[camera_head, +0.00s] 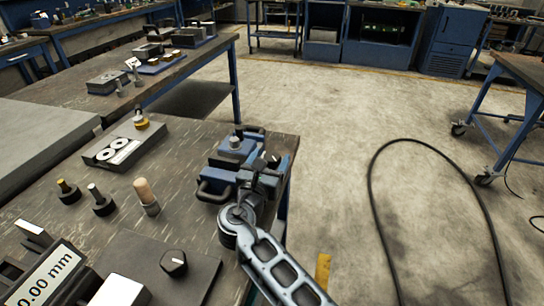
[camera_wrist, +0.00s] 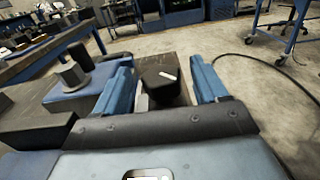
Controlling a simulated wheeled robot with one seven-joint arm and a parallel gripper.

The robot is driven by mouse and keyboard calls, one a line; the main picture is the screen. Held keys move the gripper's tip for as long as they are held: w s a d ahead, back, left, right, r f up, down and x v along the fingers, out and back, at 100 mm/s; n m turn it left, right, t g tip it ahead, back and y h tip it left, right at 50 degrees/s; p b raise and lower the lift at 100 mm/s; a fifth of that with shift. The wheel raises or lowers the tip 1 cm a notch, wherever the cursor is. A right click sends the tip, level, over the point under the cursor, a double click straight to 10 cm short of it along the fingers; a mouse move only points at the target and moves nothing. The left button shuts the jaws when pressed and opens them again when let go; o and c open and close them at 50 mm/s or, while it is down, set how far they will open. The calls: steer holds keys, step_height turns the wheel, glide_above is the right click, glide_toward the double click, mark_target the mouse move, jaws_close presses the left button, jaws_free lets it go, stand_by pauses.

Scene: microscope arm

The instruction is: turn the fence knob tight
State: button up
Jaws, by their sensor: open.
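A black knob with a white pointer line (camera_wrist: 162,84) sits between the two blue fingers of my gripper (camera_wrist: 160,85) in the wrist view. The fingers are apart, one on each side of the knob, with a visible gap at each side. Whether they are level with the knob in height is hard to tell. In the head view the knob (camera_head: 272,159) shows small at the right end of a blue fixture (camera_head: 222,160), just beyond my gripper (camera_head: 266,170). My gripper hides part of the fixture. The pointer line slants in the wrist view.
A grey round knob (camera_head: 236,142) stands on the blue fixture, left of my gripper, with black handles nearby. Another black pointer knob (camera_head: 174,262) is on a dark plate in front. Several small posts stand on the bench (camera_head: 120,225). Open floor (camera_head: 340,130) lies to the right.

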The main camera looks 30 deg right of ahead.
mark_target(270, 162)
steer(key=v, duration=0.6)
steer(key=shift+s, duration=0.1)
steer(key=shift+c, duration=0.3)
